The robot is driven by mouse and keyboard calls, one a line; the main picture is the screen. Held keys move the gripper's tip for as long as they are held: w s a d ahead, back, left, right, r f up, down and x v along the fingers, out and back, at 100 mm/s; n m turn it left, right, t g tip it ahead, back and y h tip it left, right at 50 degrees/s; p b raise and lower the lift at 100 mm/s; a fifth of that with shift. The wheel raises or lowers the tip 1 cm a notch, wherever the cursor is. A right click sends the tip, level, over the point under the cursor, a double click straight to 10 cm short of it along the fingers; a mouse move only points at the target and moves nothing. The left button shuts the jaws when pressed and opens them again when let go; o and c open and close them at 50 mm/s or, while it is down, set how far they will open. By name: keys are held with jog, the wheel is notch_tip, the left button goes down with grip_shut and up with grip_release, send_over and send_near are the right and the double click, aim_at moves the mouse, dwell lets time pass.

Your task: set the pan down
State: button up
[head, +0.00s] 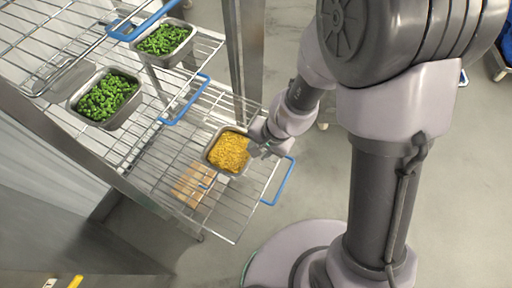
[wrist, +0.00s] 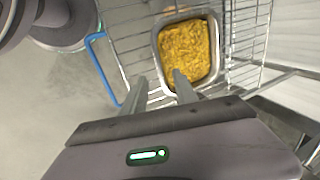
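The pan (head: 208,158) is a rectangular metal pan filled with yellow food, at the right part of the lower wire shelf (head: 225,222). It appears level; I cannot tell for sure whether its bottom touches the wires. In the wrist view the pan (wrist: 214,70) lies just beyond my fingers. My gripper (head: 262,147) is at the pan's right side. In the wrist view my gripper (wrist: 160,77) has its fingers apart, one outside the pan and the other over the yellow food, with the rim between them. A gap shows between the fingers and the rim.
Two metal pans of green food, a nearer pan (head: 75,101) and a farther pan (head: 191,40), stand on the shelf above. Blue handles, one at the lower shelf's right edge (head: 281,183), stick out. A brown patch (head: 192,186) shows through the wires. Bare wires lie in front.

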notch_tip(320, 180, up, 11)
jog(key=w+t+y, duration=0.1)
jog(key=s+d+r+t+h, duration=0.2)
jog(key=s+d+r+t, duration=0.1)
jog(key=s+d+r, duration=0.9)
notch_tip(320, 180, up, 4)
jog(key=shift+d+f, duration=0.25)
jog(key=shift+d, duration=0.1)
notch_tip(320, 180, down, 3)
jog(key=b, duration=0.3)
